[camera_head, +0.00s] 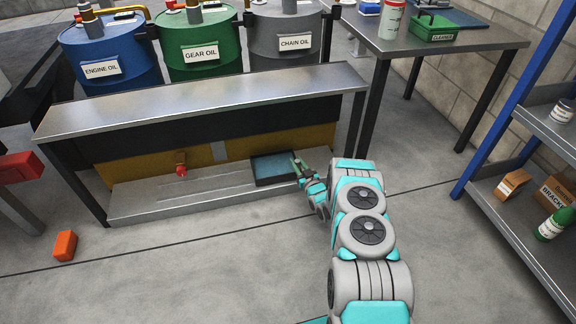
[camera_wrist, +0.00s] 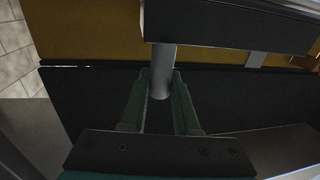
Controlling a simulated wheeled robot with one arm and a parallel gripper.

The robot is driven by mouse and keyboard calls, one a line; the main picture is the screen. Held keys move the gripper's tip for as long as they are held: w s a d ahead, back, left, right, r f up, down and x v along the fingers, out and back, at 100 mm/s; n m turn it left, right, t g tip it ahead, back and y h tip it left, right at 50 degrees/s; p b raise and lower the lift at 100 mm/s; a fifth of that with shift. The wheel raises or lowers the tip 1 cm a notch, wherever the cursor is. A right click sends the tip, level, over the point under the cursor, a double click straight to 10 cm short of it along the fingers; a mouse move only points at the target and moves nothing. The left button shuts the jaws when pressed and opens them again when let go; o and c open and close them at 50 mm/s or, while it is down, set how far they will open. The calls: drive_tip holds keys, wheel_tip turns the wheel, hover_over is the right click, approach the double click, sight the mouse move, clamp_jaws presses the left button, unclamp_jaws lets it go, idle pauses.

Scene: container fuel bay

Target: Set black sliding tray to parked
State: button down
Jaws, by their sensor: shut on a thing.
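The black sliding tray (camera_head: 262,181) sits at the right end of the low grey shelf under the metal bench. It is shallow, with a dark rim and a blue-teal inside. My gripper (camera_head: 299,166) is at the tray's right side, reaching in from the right. In the wrist view the green fingers of my gripper (camera_wrist: 161,90) stand on either side of a grey upright post (camera_wrist: 161,70) and are shut on it. The post looks like the tray's handle, but where it joins the tray is hidden.
The bench top (camera_head: 200,100) overhangs the shelf. A red knob (camera_head: 181,170) stands on the shelf (camera_head: 150,205) left of the tray, with clear shelf between. An orange block (camera_head: 65,245) lies on the floor at left. A blue-framed rack (camera_head: 515,215) stands at right.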

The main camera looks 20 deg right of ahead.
drive_tip(key=shift+d, duration=0.4)
drive_tip(key=c, duration=0.6)
unclamp_jaws()
drive_tip(key=shift+d, duration=0.1)
drive_tip(key=shift+c, duration=0.2)
drive_tip(key=s+d, duration=0.1)
drive_tip(key=s, duration=0.6)
drive_tip(key=shift+s, duration=0.35)
